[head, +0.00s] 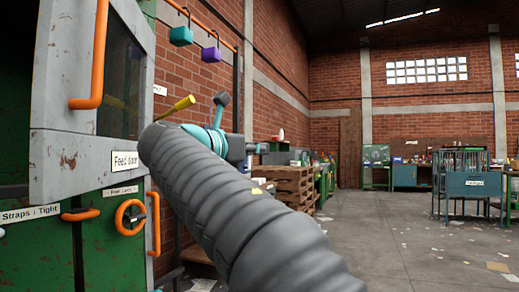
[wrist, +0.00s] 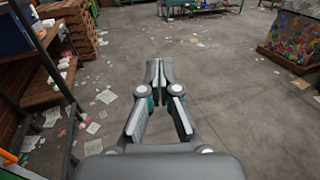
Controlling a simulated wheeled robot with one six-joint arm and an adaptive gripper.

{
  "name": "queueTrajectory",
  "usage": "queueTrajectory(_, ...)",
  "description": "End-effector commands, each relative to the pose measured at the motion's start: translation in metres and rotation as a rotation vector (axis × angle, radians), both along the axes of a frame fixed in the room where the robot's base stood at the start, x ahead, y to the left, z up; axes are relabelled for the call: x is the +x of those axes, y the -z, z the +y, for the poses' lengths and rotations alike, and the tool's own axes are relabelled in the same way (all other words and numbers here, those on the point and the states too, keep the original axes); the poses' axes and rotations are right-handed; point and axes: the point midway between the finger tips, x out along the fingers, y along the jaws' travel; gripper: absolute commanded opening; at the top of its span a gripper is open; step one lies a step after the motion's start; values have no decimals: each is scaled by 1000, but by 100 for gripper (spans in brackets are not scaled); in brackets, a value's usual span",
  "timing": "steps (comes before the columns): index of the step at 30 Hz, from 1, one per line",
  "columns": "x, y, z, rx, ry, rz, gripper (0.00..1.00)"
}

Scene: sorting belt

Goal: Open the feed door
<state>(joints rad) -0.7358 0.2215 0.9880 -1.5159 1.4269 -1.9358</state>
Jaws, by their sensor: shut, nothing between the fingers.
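The feed door (head: 50,150) is a worn pale grey panel with a dark window, a "Feed door" label and an orange bar handle (head: 98,60), at the left of the head view. It stands out at an angle from the green machine, with a dark green recess showing left of its near edge. My gripper (wrist: 157,68) is shut and empty in the wrist view, with open floor beyond its fingertips. The door is not in the wrist view. In the head view my arm crosses the middle, right of the door, and the fingers cannot be made out.
Below the door are an orange wheel (head: 130,217) and an orange lever (head: 80,215). A yellow-tipped lever (head: 178,107) sticks out beside the door. Pallets (head: 283,182) stand beyond.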

Motion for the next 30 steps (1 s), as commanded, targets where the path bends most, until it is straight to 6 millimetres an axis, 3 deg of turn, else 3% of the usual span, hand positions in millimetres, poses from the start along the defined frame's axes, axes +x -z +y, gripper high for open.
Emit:
queueTrajectory(8, -2, -7, 27, -3, 6, 3, 0)
queueTrajectory(21, -14, -2, 108, -1, 12, 1, 0)
queueTrajectory(30, -18, 0, 129, 0, 13, 0, 0)
